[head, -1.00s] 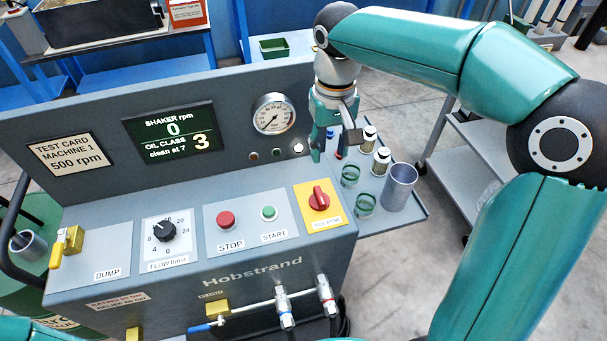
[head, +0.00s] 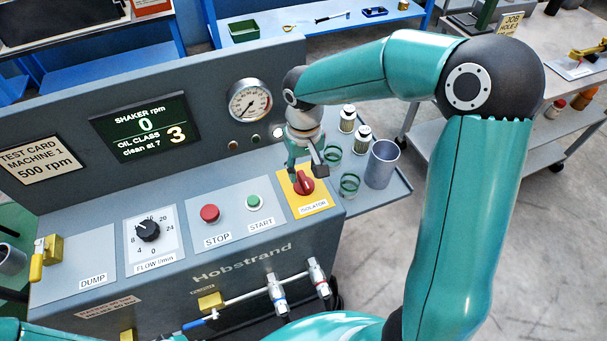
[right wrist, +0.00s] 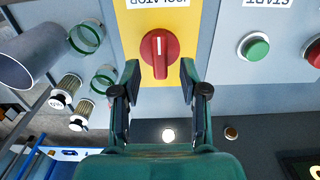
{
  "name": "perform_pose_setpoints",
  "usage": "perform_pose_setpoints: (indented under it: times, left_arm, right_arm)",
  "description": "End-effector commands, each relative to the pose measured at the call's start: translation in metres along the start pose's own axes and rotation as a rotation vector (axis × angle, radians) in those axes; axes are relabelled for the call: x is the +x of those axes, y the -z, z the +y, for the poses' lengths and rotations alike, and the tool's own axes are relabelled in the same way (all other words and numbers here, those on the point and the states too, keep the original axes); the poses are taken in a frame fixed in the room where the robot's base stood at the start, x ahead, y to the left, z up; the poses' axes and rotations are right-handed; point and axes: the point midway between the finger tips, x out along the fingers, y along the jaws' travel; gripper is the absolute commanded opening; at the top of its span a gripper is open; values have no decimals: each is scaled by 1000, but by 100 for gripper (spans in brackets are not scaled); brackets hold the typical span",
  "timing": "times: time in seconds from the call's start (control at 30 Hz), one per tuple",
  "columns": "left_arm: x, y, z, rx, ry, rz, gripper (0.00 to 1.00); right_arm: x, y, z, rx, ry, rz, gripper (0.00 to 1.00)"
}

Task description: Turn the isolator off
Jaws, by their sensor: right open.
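The isolator is a red rotary knob (head: 304,183) on a yellow plate (head: 325,199) at the right end of the machine's sloping panel. In the right wrist view the knob (right wrist: 160,54) has its grip bar and white mark running up and down the picture. My right gripper (head: 305,169) is just above the knob, pointing down. In the right wrist view its open fingers (right wrist: 160,77) stand apart on either side of the knob's near end, with nothing between them. I cannot tell how far above the knob the tips are. My left gripper is not in view.
The green START button (head: 254,202) and red STOP button (head: 210,213) are left of the isolator. A grey cup (head: 382,165), green rings (head: 349,184) and small bottles (head: 362,138) stand on the side shelf to the right. The display (head: 146,127) reads shaker 0 rpm.

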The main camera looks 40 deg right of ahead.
Motion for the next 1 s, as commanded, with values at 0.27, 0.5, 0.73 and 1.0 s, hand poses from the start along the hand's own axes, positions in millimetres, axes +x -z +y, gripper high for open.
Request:
perform_pose_setpoints:
  times: [0.27, 0.5, 0.73, 1.0]
  left_arm:
    - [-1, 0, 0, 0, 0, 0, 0]
    - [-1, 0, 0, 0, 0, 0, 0]
    - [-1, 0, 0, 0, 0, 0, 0]
    - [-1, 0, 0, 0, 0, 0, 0]
  right_arm:
    - [26, 0, 0, -1, -1, -1, 44]
    - [28, 0, 0, -1, 0, 1, 44]
    - [28, 0, -1, -1, 0, 1, 17]
    - [27, 0, -1, -2, 0, 1, 0]
